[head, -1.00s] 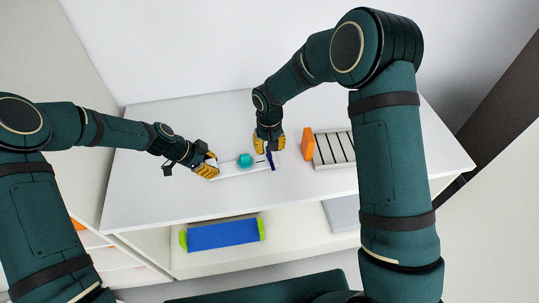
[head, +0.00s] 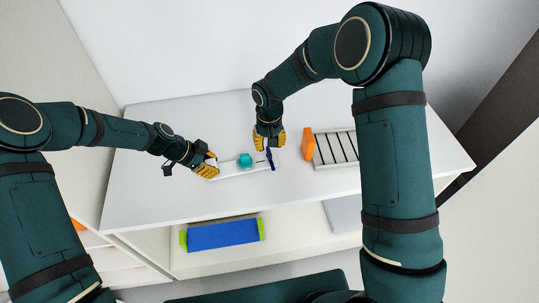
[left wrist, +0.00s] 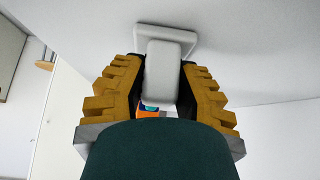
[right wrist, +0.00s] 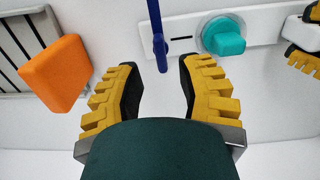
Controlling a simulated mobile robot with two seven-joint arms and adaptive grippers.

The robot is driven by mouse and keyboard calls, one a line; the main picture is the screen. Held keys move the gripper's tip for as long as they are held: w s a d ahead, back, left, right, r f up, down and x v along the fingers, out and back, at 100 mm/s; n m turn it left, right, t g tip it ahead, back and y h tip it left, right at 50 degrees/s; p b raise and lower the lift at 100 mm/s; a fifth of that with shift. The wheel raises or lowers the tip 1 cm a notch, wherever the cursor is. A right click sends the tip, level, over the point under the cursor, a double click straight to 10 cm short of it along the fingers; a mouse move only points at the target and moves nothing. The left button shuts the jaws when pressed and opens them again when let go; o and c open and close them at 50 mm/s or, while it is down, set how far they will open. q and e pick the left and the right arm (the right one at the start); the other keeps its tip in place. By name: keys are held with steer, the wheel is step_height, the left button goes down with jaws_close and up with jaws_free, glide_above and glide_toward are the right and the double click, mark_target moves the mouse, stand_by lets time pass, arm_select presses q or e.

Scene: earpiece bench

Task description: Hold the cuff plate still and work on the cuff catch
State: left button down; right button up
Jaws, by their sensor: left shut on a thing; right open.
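The cuff plate (head: 230,169) is a long white strip on the bench with a teal knob (head: 245,160) on it. In the right wrist view the plate (right wrist: 265,31) has a dark slot beside the teal knob (right wrist: 225,36). My left gripper (head: 209,167) is shut on a white upright grip (left wrist: 160,75) at the plate's left end. My right gripper (right wrist: 158,65) is open over the plate's right end. A thin blue bar (right wrist: 157,30) shows between its fingertips, and contact with them cannot be told. I cannot tell which part is the cuff catch.
An orange block (head: 308,144) stands just right of my right gripper, against a slotted white rack (head: 335,148). A blue bin (head: 225,234) with green ends is on the shelf below. The bench top left of the plate is clear.

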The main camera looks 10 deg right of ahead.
arm_select(q)
steer(key=shift+f, duration=0.1)
stand_by(0.3)
steer(key=c, duration=0.7)
jaws_free()
steer(key=v, duration=1.2)
steer(key=shift+a, duration=0.1)
